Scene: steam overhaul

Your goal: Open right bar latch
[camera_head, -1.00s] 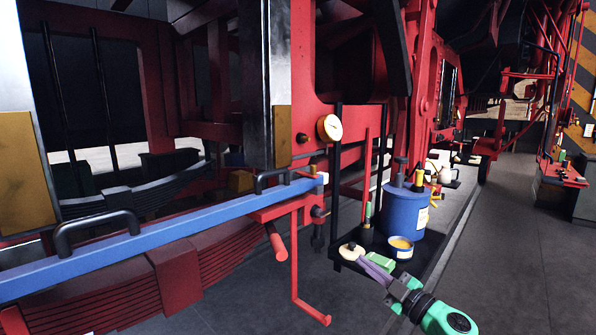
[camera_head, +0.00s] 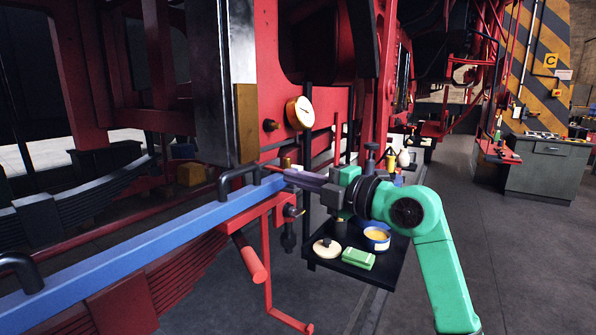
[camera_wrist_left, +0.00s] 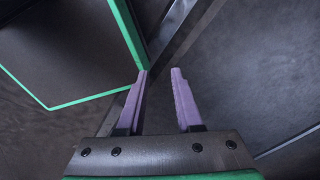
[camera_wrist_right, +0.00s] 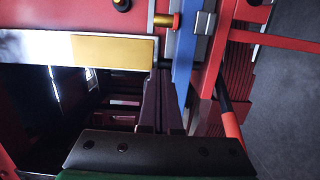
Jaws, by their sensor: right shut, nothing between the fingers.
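The long blue bar (camera_head: 130,245) has black loop handles, and its right end lies by a red bracket (camera_head: 262,212) with a dark knob (camera_head: 291,211). My right gripper (camera_head: 288,174) is shut and empty; its purple fingers lie over the bar's right end and hide part of it. I cannot tell whether they touch it. The right wrist view shows the fingers (camera_wrist_right: 161,78) beside the blue bar (camera_wrist_right: 184,50). A brass and red pin (camera_wrist_right: 166,20), perhaps the latch, is beyond the fingertips. My left gripper (camera_wrist_left: 160,73) is open and empty, outside the head view.
Below my right gripper a dark shelf (camera_head: 385,275) holds a lidded tin (camera_head: 327,248), a yellow-filled pot (camera_head: 377,238) and a green block (camera_head: 358,260). A red bent rod (camera_head: 268,290) hangs under the bracket. A gauge (camera_head: 300,113) is above.

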